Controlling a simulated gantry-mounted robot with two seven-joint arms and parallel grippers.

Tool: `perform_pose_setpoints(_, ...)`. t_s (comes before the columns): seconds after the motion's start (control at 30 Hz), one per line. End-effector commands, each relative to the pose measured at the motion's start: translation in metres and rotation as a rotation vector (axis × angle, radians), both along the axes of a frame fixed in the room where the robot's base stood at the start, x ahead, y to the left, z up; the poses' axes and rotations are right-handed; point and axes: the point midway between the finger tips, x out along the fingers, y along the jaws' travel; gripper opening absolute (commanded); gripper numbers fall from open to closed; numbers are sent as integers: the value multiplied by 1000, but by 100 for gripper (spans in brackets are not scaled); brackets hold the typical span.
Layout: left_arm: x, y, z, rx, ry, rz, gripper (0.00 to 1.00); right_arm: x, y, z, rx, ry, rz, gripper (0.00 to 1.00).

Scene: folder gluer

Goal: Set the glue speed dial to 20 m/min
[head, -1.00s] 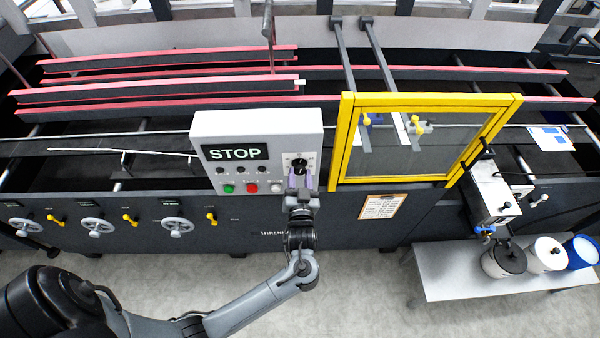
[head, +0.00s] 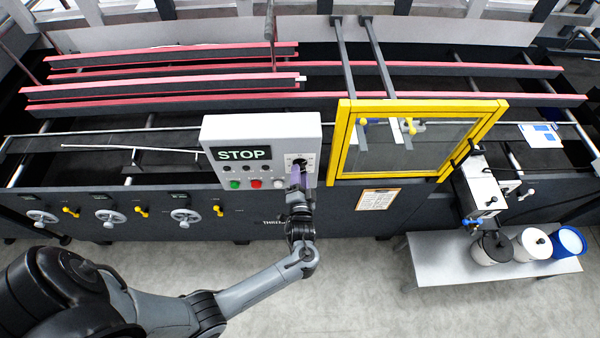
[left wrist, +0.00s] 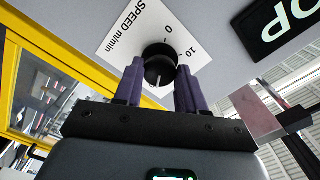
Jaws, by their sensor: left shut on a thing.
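The black glue speed dial (head: 300,161) is on the right side of the grey control box (head: 215,130). In the left wrist view the dial (left wrist: 160,62) sits on a white plate (left wrist: 135,38) reading "SPEED m/min", with 0 and 10 visible. A pale mark on the dial points toward the bottom of that view, away from the 0. The rest of the scale is hidden. My left gripper (head: 298,175) has its purple fingers on either side of the dial, shut on it; its fingertips also show in the left wrist view (left wrist: 160,72). My right gripper is not in view.
A STOP display (head: 241,154) and green and red buttons (head: 256,183) are left of the dial. A yellow-framed guard (head: 345,150) stands close on the right. A bench (head: 430,262) with pots is at lower right. Open floor lies in front.

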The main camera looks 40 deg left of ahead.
Motion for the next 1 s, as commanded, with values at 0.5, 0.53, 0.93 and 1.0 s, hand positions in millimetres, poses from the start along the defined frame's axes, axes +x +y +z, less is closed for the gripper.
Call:
perform_pose_setpoints(0.5,0,0,1,40,35,1,9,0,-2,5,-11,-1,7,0)
perform_pose_setpoints(0.53,0,0,1,39,34,1,9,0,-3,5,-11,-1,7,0)
perform_pose_setpoints(0.93,0,0,0,39,35,1,65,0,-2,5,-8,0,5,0)
perform_pose_setpoints(1.0,0,0,0,39,35,1,65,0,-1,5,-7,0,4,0)
